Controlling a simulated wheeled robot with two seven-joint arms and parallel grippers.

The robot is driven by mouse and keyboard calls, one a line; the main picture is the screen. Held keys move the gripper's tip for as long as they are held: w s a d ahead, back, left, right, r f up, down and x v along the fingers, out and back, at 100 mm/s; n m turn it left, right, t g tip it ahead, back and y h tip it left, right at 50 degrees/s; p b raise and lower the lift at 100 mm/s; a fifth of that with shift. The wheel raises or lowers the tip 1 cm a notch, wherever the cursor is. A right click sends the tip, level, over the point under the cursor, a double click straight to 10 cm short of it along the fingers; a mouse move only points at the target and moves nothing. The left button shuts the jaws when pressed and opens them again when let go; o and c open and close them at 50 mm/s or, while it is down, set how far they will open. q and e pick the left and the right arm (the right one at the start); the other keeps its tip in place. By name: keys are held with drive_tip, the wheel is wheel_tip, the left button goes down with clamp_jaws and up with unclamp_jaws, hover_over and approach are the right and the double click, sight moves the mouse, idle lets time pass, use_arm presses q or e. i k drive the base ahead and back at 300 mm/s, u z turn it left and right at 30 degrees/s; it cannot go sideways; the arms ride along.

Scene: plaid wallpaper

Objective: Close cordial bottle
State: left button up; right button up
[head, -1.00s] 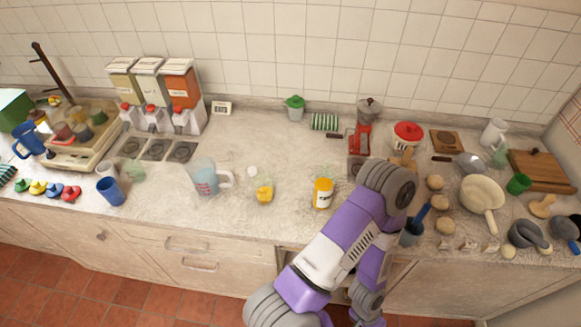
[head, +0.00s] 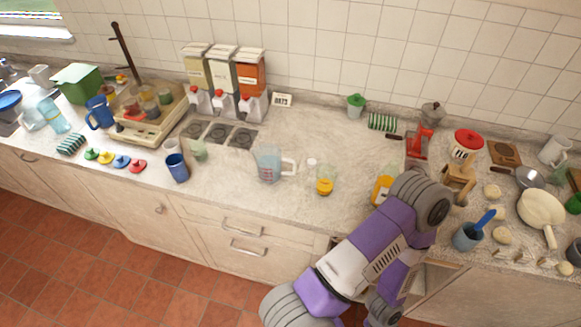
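The cordial bottle (head: 381,190), an orange bottle with a pale label, stands upright on the counter, partly hidden behind my purple and grey arm. Its top is hard to make out. A small white piece that looks like a cap (head: 312,165) is on the counter to its left, behind a small glass of orange liquid (head: 325,186). My arm rises from the bottom and folds back down near the bottle. Neither gripper is visible.
A measuring jug (head: 268,163) and a blue cup (head: 177,167) stand to the left. A wooden item (head: 458,183), a blue-grey pot with a blue-handled tool (head: 468,236) and a pale pan (head: 541,208) crowd the right. The counter behind the bottle is fairly clear.

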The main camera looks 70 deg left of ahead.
sight(387, 174)
drive_tip(key=k, duration=1.5)
drive_tip(key=u, duration=0.9)
drive_tip(key=i, duration=1)
